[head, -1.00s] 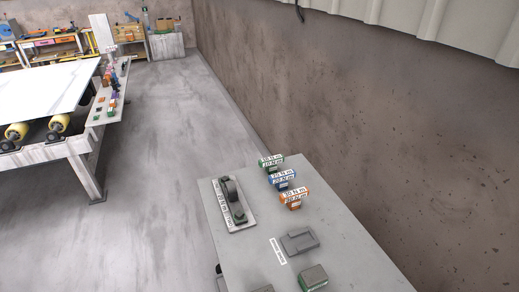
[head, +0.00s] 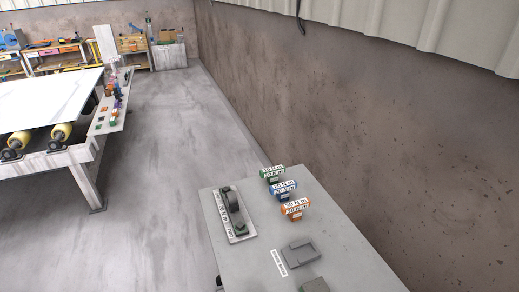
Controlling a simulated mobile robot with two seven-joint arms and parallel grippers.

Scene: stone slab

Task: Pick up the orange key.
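An orange block with white printed labels (head: 295,210) stands on the grey table (head: 345,235); it is the only orange item on this table, and I cannot tell whether it is the orange key. Behind it stand a similar blue block (head: 283,189) and a green block (head: 272,174), in a row along the table's right side. Neither of my grippers is in view.
A dark device on a light plate (head: 233,215) lies at the table's left edge. A grey tray-like piece (head: 299,252) and white label strip (head: 279,262) lie nearer. A wall (head: 400,150) runs along the right. The floor (head: 160,160) left is clear. A slab table (head: 45,100) stands far left.

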